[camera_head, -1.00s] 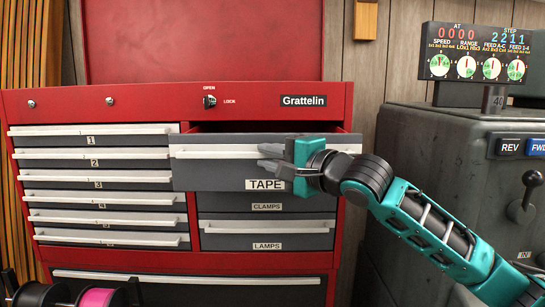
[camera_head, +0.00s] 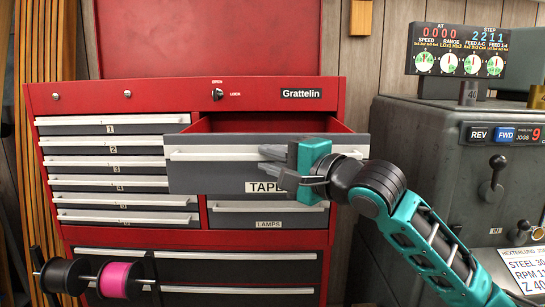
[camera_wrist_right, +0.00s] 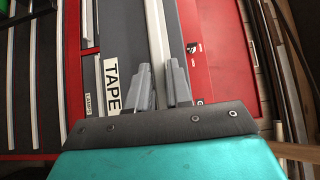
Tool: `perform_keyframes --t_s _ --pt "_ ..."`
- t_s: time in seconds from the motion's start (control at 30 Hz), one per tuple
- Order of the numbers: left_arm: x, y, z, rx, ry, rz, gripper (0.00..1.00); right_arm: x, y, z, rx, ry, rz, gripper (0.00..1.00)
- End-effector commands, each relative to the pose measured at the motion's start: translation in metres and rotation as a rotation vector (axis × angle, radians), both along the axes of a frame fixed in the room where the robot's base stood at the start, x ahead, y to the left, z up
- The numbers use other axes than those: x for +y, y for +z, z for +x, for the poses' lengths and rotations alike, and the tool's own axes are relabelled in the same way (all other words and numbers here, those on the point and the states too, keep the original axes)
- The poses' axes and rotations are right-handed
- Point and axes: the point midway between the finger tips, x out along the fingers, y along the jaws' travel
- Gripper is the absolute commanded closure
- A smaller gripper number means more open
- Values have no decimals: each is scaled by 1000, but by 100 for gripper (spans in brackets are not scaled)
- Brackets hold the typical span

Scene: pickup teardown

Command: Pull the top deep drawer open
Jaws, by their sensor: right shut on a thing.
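The top deep drawer (camera_head: 215,178), labelled TAPE, stands pulled out from the red tool chest (camera_head: 185,98). Its red inside shows behind the grey front. A white bar handle (camera_head: 220,155) runs along the front's upper part. My left gripper is not in view.
Shallow drawers (camera_head: 110,160) on the left are shut. The LAMPS drawer (camera_head: 268,214) below is shut. A grey machine (camera_head: 440,150) with dials stands at right. A spool rack with a pink spool (camera_head: 118,280) is at lower left, near the chest.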

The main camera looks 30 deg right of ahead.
Motion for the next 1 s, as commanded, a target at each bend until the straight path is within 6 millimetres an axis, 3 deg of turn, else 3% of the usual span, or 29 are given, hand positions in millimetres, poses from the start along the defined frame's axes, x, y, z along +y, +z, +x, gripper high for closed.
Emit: perform_keyframes --t_s 0.33,0.37,0.57,0.83,1.0 --pt "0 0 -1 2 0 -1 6 0 0 0 1 -1 0 100" --pt "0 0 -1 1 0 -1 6 0 0 0 0 -1 0 78" --pt "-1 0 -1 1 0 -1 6 0 0 0 0 0 0 60" --pt "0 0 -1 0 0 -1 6 0 0 -1 -1 0 0 60" --pt "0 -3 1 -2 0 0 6 -3 -1 -14 -1 1 1 60"
